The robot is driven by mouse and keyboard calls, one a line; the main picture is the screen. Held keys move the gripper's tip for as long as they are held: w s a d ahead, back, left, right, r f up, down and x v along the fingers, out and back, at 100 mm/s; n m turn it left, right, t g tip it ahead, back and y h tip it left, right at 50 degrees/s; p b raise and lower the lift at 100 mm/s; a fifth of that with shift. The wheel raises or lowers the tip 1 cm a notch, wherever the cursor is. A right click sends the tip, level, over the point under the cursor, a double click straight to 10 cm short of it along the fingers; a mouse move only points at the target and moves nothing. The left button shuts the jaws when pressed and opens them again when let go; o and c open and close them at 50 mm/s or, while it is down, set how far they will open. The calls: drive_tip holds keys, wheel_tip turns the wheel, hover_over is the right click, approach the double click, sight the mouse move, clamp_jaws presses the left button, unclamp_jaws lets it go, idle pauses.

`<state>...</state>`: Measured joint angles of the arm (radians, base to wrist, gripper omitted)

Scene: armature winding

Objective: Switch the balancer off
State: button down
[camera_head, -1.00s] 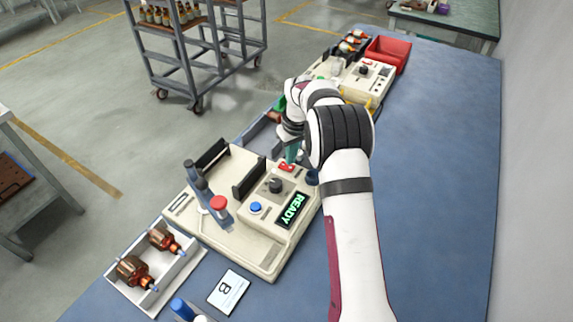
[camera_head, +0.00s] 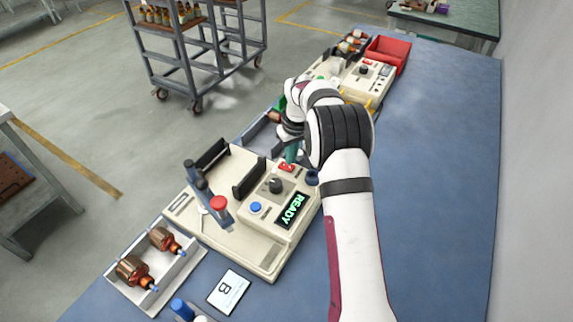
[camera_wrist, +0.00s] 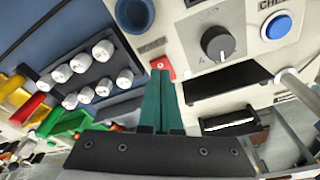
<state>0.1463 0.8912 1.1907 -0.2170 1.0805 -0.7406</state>
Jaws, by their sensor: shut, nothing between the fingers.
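The balancer, as I take it, is the near cream machine (camera_head: 262,242) with a green READY display (camera_head: 292,210) lit. It carries a black knob (camera_head: 276,185), a blue button (camera_head: 256,208) and a red switch (camera_head: 286,167) at its far edge. In the wrist view the red switch (camera_wrist: 165,70) is just beyond the fingertips, partly covered by them; I cannot tell whether they touch it. My gripper (camera_head: 291,158) is shut and empty, with its teal fingers pointing at the switch. The fingers also show in the wrist view (camera_wrist: 160,74).
A white tray with copper armatures (camera_head: 150,285) and a card marked B (camera_head: 228,291) lie at the near end. A second cream machine (camera_head: 368,78) and a red bin (camera_head: 388,54) stand farther back. The blue bench right of my arm is clear.

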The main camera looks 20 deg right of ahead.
sight(291, 168)
drive_tip(key=shift+f, duration=0.85)
idle(0.5)
wheel_tip(291, 168, up, 7)
drive_tip(key=shift+f, duration=0.15)
idle(0.3)
drive_tip(key=s+a+r+m, duration=0.25)
drive_tip(key=s+r, duration=0.25)
drive_tip(key=s, duration=0.3)
drive_tip(key=s+a+r+m, duration=0.1)
drive_tip(key=s+a+r, duration=0.2)
drive_tip(key=s+r, duration=0.35)
drive_tip(key=s+a+f+m+g, duration=0.1)
drive_tip(key=s+a+f+m, duration=0.1)
drive_tip(key=s, duration=1.1)
drive_tip(key=s+a+f+m+g+y, duration=0.1)
drive_tip(key=s+a+f+m, duration=0.1)
drive_tip(key=s, duration=1.1)
drive_tip(key=shift+s+a+m, duration=0.25)
drive_tip(key=shift+m, duration=0.3)
